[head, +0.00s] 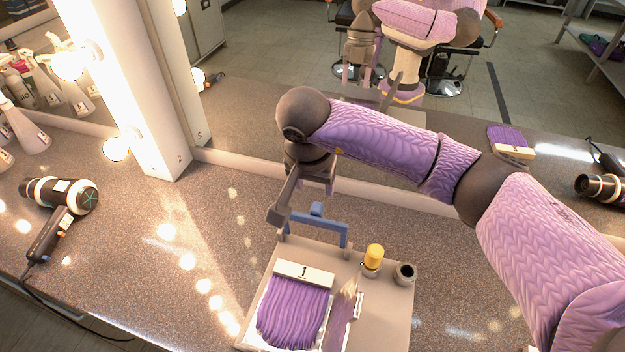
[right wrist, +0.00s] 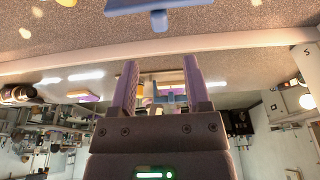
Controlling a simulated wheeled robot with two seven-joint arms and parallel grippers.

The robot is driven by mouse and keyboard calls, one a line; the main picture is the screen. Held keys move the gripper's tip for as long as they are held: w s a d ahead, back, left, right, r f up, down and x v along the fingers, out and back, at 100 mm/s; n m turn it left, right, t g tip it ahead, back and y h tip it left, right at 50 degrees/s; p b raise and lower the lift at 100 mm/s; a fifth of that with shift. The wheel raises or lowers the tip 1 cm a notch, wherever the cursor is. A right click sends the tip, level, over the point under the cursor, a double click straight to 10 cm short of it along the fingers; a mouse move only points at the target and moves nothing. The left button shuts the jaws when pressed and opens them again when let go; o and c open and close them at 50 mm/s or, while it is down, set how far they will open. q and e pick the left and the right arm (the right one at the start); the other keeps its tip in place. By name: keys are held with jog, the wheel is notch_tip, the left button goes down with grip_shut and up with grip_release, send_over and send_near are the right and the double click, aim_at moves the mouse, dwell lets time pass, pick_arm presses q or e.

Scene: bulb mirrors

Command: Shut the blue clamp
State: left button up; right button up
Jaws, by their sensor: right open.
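The blue clamp (head: 330,230) stands at the back edge of the beige tray (head: 398,310), with a raised handle at its top left; I cannot tell whether it is open or shut. In the right wrist view part of the clamp (right wrist: 155,8) shows at the top edge, outside the fingers. My right gripper (head: 326,184) is just above and behind the clamp in the head view, partly hidden by its own wrist. Its two purple fingers (right wrist: 162,75) are apart, with nothing held between them. A small blue shape between them appears to be the clamp's mirror reflection. My left gripper is not in view.
The tray holds a purple brush-like piece (head: 290,318) marked 1, a yellow-topped bottle (head: 373,258) and a dark cup (head: 404,274). A mirror stands close behind. A hair dryer (head: 62,200) lies at left; the counter between is clear.

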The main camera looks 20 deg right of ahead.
aim_at(317, 206)
jog(key=b+x, duration=0.6)
jog(key=x, duration=0.2)
jog(key=shift+s+f, duration=0.1)
jog(key=shift+f, duration=0.1)
jog(key=shift+r, duration=0.1)
jog(key=shift+f+b, duration=0.35)
jog(key=shift+b, duration=0.2)
grip_shut()
